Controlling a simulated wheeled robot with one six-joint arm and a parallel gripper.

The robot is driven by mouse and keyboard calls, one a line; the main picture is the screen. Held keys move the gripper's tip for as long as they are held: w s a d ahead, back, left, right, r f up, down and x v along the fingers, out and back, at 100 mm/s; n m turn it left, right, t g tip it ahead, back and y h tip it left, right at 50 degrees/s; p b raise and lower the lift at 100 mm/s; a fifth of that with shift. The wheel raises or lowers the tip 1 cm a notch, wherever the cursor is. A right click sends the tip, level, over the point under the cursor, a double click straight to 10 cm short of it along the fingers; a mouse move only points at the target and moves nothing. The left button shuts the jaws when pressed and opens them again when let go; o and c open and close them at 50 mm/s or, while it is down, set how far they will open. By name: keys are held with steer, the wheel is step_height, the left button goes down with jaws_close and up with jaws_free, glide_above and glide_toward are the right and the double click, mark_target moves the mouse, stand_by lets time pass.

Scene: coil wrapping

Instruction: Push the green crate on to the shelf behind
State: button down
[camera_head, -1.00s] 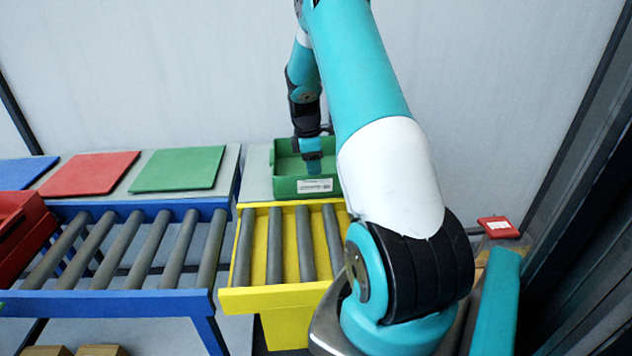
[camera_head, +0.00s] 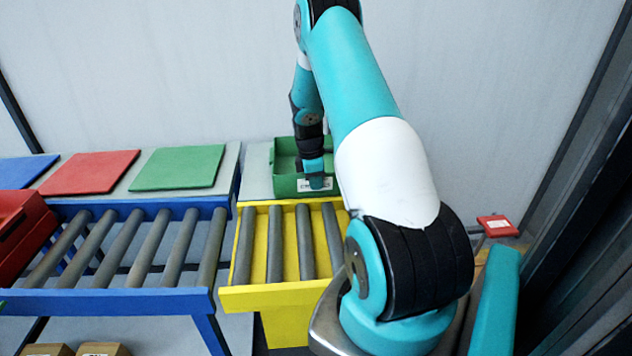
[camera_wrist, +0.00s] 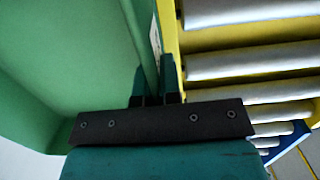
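The green crate (camera_head: 286,184) stands upright on the grey shelf (camera_head: 256,172), just behind the far end of the yellow roller conveyor. A white label is on its front wall. My gripper (camera_head: 316,181) points down at that front wall and covers part of the label. In the wrist view, the two teal fingers of my gripper (camera_wrist: 153,83) straddle the crate's wall (camera_wrist: 139,40), one inside and one outside, with little or no gap. They look closed on it. The crate's far right part is partly hidden by my arm in the head view.
The yellow roller conveyor (camera_head: 262,292) is empty in front of the crate. To its left are a blue roller conveyor (camera_head: 110,302) with a red crate (camera_head: 18,235), and green (camera_head: 178,168), red (camera_head: 90,172) and blue (camera_head: 25,170) panels. A plain wall stands behind.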

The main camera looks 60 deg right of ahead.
steer(key=shift+w+d, duration=1.1)
steer(key=shift+d, duration=0.15)
steer(key=c, duration=1.2)
jaws_free()
steer(key=shift+a, duration=0.1)
steer(key=r, duration=0.5)
steer(key=w+r, duration=0.1)
steer(key=r, duration=0.5)
steer(key=a+r, duration=0.1)
steer(key=r, duration=0.5)
steer(key=shift+w+a+r+b, duration=0.1)
steer(key=shift+w+r+b, duration=0.05)
steer(key=shift+w+b, duration=0.15)
